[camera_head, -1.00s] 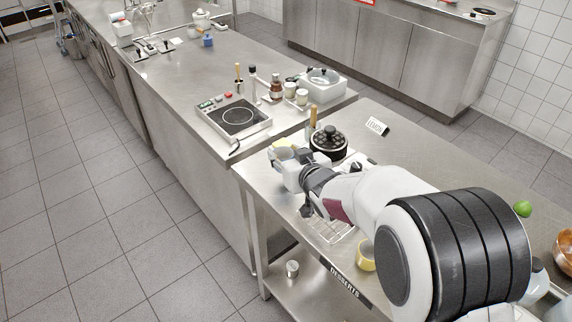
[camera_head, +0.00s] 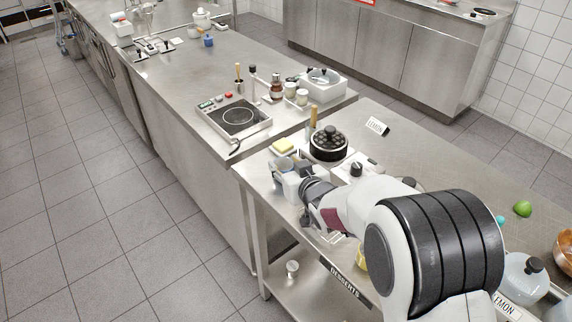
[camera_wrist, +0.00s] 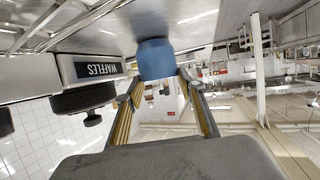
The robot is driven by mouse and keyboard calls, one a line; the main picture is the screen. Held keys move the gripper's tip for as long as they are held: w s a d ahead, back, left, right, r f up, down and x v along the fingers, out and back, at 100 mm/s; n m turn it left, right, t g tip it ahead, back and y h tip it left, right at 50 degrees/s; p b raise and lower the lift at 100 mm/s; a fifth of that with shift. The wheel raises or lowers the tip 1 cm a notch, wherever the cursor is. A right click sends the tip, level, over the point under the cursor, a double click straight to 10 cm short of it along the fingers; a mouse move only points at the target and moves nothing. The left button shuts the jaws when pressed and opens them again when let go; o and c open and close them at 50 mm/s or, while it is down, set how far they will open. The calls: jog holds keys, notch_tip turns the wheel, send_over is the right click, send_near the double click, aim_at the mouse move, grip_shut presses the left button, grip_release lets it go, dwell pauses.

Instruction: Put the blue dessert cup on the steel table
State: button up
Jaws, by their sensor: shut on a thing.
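In the head view the cup (camera_head: 283,165) shows only as a small blue-grey patch, mostly covered by my gripper. A grey metal surface is close beyond the cup in the wrist view. I cannot tell whether the cup touches it.
A yellow cup (camera_head: 361,259) is partly hidden by my arm. A lime (camera_head: 522,208) and a white jar (camera_head: 525,277) are at the right.

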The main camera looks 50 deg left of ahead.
jog(key=shift+f, duration=0.15)
jog(key=o, duration=1.4)
jog(key=shift+r, duration=0.2)
jog(key=shift+v, duration=6)
jog(key=shift+f, duration=0.1)
